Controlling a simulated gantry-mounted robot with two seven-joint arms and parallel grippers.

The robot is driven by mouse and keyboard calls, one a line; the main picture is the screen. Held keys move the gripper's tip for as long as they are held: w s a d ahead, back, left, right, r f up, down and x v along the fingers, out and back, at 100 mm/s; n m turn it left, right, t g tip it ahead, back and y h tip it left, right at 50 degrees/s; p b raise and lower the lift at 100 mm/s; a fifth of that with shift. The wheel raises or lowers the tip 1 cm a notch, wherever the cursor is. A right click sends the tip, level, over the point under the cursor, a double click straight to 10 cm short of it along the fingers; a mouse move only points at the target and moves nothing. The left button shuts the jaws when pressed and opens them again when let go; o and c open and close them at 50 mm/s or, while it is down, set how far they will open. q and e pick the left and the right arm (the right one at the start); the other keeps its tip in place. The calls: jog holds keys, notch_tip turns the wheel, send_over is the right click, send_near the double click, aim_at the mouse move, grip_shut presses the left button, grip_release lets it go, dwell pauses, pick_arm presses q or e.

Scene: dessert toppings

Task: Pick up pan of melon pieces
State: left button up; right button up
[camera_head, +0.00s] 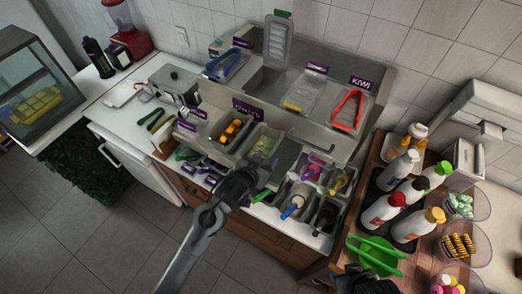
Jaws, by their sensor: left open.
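A pan with pale green pieces (262,142), which look like melon, sits in the front row of the topping counter, right of a pan with orange pieces (232,131). The labels there are too small to read surely. My left gripper (256,176) is open and empty just in front of and below the pale green pan, over the counter's front edge. It appears apart from the pan, and hides some of the small containers below. A dark part at the bottom edge (366,283) may be my right gripper; its jaws cannot be made out.
Blue tongs (222,64) lie at back left. Small bins with utensils (293,207) are at right front.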

aim_at(271, 152)
pick_arm(q)
jog(key=shift+r+p+x, duration=0.15)
jog(key=shift+p+x, duration=0.2)
jog(key=shift+x, duration=0.95)
jog(key=shift+r+p+x, duration=0.1)
jog(key=shift+p+x, duration=0.25)
jog(key=shift+x, duration=0.95)
jog(key=shift+w, duration=0.15)
grip_shut()
